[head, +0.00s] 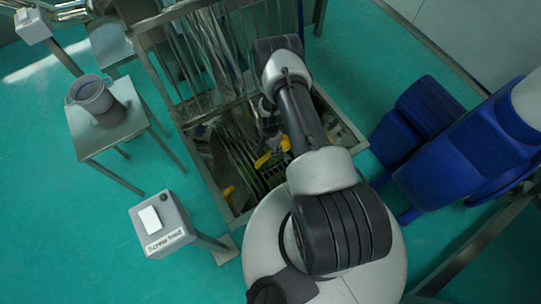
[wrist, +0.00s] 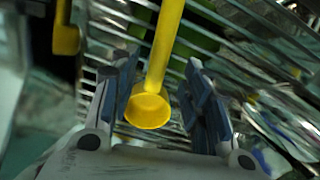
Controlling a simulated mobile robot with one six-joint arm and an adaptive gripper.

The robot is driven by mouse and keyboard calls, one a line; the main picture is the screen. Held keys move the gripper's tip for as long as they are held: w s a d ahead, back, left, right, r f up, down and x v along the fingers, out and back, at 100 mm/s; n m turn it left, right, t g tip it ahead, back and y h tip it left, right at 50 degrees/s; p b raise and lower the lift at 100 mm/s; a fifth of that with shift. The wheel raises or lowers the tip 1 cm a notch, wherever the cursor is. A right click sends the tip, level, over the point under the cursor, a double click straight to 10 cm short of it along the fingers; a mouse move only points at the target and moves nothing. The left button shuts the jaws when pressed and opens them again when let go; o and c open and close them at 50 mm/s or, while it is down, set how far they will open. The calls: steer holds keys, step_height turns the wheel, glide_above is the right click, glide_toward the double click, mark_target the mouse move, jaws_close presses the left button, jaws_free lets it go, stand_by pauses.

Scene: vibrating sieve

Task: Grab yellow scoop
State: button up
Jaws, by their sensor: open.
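The yellow scoop (wrist: 148,109) is in the wrist view, its round yellow end between my fingers and its long handle running up and away. My gripper (wrist: 165,95) is open, with one blue-grey finger pad on each side of the scoop. I cannot tell whether either pad touches it. In the head view, yellow parts (head: 264,160) show beside my arm, low over the metal grating; my arm hides much of that area, and I cannot tell which part is the scoop.
Another yellow piece (wrist: 66,38) hangs at the upper left in the wrist view. Metal bars (wrist: 255,50) run behind the scoop. A table with a grey bucket (head: 92,95) and a labelled control box (head: 163,224) stand left. Blue machinery (head: 455,140) stands right.

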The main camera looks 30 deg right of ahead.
step_height(320, 180, down, 6)
steer(key=shift+s+r+b, duration=0.1)
steer(key=shift+r+b, duration=0.05)
steer(key=shift+b, duration=1)
steer(key=shift+r, duration=0.1)
jaws_close()
